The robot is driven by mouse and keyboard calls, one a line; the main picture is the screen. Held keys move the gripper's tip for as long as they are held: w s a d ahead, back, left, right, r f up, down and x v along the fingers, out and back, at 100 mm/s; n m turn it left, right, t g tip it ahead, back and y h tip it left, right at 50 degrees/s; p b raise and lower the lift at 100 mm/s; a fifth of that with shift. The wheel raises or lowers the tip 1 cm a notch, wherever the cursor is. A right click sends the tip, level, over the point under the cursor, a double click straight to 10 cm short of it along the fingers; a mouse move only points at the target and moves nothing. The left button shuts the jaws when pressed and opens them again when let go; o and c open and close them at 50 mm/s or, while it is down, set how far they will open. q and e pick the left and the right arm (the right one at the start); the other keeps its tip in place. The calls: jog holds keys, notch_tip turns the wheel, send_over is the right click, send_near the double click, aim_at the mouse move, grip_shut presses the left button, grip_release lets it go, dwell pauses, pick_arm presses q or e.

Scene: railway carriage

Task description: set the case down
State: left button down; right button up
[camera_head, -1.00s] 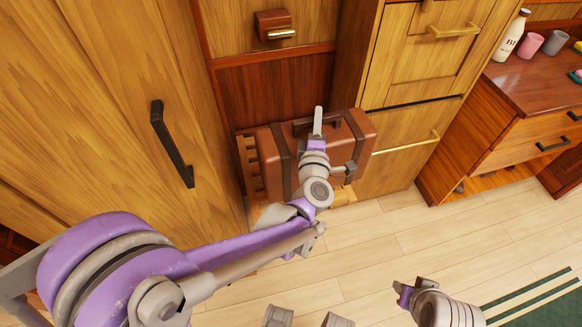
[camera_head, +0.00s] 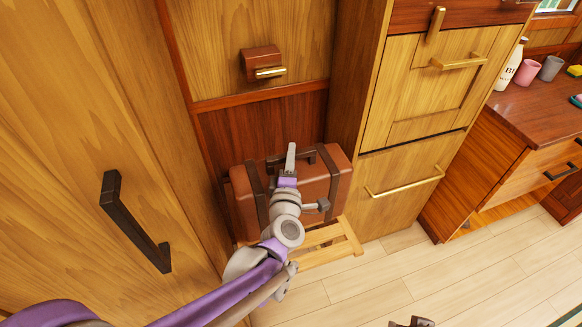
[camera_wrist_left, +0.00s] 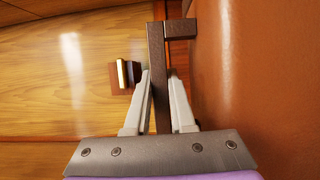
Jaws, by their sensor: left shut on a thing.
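The case (camera_head: 319,187) is a brown leather suitcase with dark straps and a dark handle. It stands upright in the niche, over a slatted wooden rack (camera_head: 345,236). My left gripper (camera_head: 291,158) is above the case, shut on its handle. In the left wrist view the fingers (camera_wrist_left: 160,85) close around the dark handle bar (camera_wrist_left: 157,60), with the case's brown side (camera_wrist_left: 260,70) at right. I cannot tell whether the case's underside touches the rack. Only the tip of my right gripper (camera_head: 411,322) shows at the bottom edge; its jaws are unclear.
A tall wooden cupboard with a dark handle (camera_head: 135,222) is close on the left. Drawers with brass handles (camera_head: 405,182) flank the niche on the right. A small brown wall fitting (camera_head: 262,63) is above. Pale floor (camera_head: 400,275) is clear in front.

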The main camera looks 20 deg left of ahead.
pick_arm(q)
notch_tip(320, 180, down, 6)
jog(key=b, duration=0.1)
jog(key=shift+b, duration=0.35)
jog(key=c, duration=1.2)
grip_release()
jog(key=shift+f, duration=0.2)
jog(key=o, duration=0.4)
jog(key=shift+r, duration=0.1)
jog(key=shift+o, duration=0.2)
